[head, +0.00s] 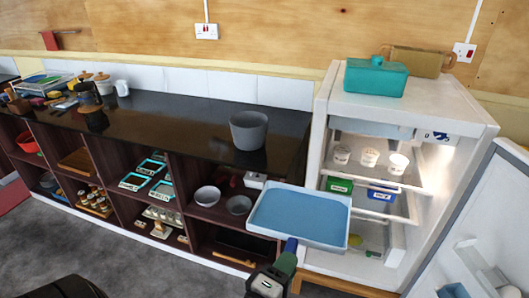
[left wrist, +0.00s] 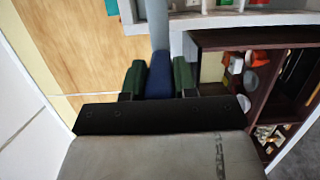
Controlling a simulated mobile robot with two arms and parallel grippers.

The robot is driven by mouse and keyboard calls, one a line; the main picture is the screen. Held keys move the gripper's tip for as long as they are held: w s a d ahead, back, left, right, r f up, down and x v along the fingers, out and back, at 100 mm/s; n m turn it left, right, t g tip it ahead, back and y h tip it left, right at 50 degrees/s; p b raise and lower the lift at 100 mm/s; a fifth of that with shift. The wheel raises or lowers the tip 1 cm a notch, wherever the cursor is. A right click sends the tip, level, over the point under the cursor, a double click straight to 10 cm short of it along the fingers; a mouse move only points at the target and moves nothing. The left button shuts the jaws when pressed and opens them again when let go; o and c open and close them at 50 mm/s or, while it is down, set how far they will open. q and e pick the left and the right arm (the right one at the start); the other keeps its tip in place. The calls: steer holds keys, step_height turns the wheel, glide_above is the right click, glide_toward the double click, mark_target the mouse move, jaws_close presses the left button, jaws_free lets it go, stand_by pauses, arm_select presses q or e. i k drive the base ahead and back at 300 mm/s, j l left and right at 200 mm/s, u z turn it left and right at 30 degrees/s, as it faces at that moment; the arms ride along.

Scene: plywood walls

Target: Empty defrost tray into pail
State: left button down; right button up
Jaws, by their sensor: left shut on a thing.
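The defrost tray (head: 254,221) is a pale, shallow, square tray filled with blue liquid, in front of the fridge's left side. It looks close to level. My left gripper (head: 284,262) is shut on its blue handle; in the left wrist view the green fingers of my left gripper (left wrist: 158,82) sit on both sides of the blue handle (left wrist: 158,76). The pail (head: 248,131) is a grey, open-topped vessel standing upright on the dark counter, behind and a little left of the tray. Its inside bottom is hidden. My right gripper does not show.
The white fridge (head: 318,150) is open, its door (head: 480,215) swung to the right, with tubs and boxes inside. A teal container (head: 376,77) stands on top. The dark counter (head: 185,125) is clear left of the pail; bowls (head: 207,196) sit in the cubbies below.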

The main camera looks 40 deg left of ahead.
mark_target(249, 131)
steer(key=u, duration=0.4)
steer(key=i+j+u, duration=0.2)
steer(key=u, duration=0.15)
steer(key=i+j+u, duration=0.1)
steer(key=i+u, duration=0.5)
steer(key=u, duration=0.15)
steer(key=i+u, duration=0.1)
steer(key=i, duration=0.45)
steer(key=i+l, duration=0.15)
steer(key=i, duration=0.35)
steer(key=j+u, duration=0.05)
